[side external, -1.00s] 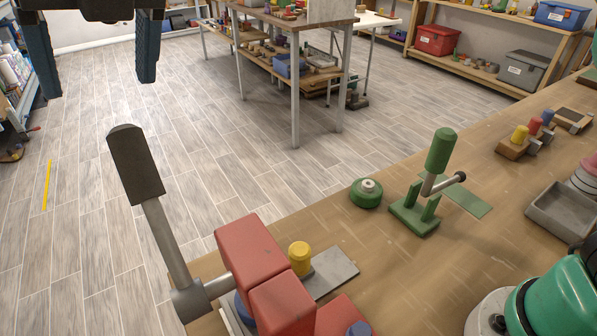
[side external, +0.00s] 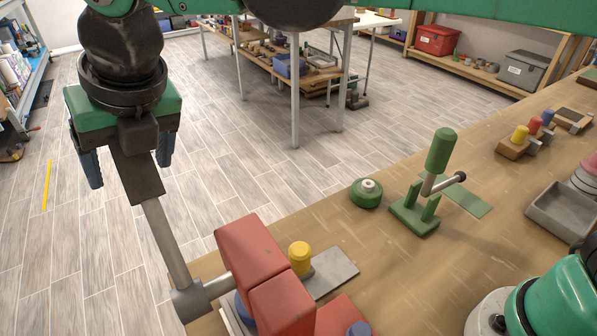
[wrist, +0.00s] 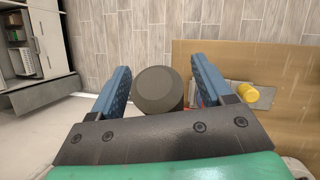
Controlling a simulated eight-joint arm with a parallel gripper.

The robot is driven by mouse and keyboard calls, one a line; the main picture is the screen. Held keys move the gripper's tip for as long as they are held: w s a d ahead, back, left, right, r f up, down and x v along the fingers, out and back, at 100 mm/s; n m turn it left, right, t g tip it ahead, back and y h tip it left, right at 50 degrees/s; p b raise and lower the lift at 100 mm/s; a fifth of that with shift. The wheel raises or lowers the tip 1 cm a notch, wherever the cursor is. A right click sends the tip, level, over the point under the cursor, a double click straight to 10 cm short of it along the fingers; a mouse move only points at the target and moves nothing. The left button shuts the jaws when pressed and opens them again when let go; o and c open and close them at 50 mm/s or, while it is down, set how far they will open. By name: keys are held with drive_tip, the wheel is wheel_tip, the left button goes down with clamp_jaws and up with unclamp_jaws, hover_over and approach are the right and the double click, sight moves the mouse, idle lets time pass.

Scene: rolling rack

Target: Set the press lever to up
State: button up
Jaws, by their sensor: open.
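The press lever is a grey rod (side external: 167,243) with a black handle grip (side external: 140,178), pivoting at the left side of the red press (side external: 252,262). It stands up and leans left in the side view. My gripper (side external: 129,172) is open, pointing down over the grip, with one blue finger on either side. In the wrist view, the grip's round end (wrist: 157,90) shows between the fingers of my gripper (wrist: 160,70), with a visible gap to the right finger; contact on the left is unclear. The upper end of the grip is hidden behind my gripper in the side view.
On the workbench (side external: 400,285) stand a yellow knob (side external: 299,257) beside the press, a green round part (side external: 366,194), a green clamp with an upright handle (side external: 439,152), and a grey tray (side external: 562,212). The floor left of the bench is open.

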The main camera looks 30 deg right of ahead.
clamp_jaws()
idle(1.5)
